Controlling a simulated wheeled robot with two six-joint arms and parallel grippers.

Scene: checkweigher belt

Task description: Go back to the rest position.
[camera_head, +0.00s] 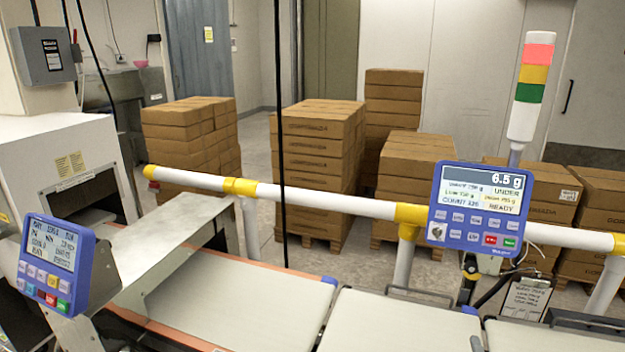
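Neither of my grippers shows in the head view. The checkweigher belt runs across the bottom, with a left section (235,295), a middle section (395,325) and a right section (550,337). The visible parts of these sections are bare. A blue checkweigher display (480,208) stands behind the belt at the right; it appears to read 6.5 g, UNDER and READY. A second blue control panel (52,262) is at the left, beside a white machine housing (75,150).
A white and yellow rail (325,200) runs behind the belt. A red, amber and green light tower (532,85) rises above the display. Stacked cartons (318,150) stand on pallets behind the rail. A thin black cable (279,120) hangs down the middle. A clipboard (525,297) hangs at the right.

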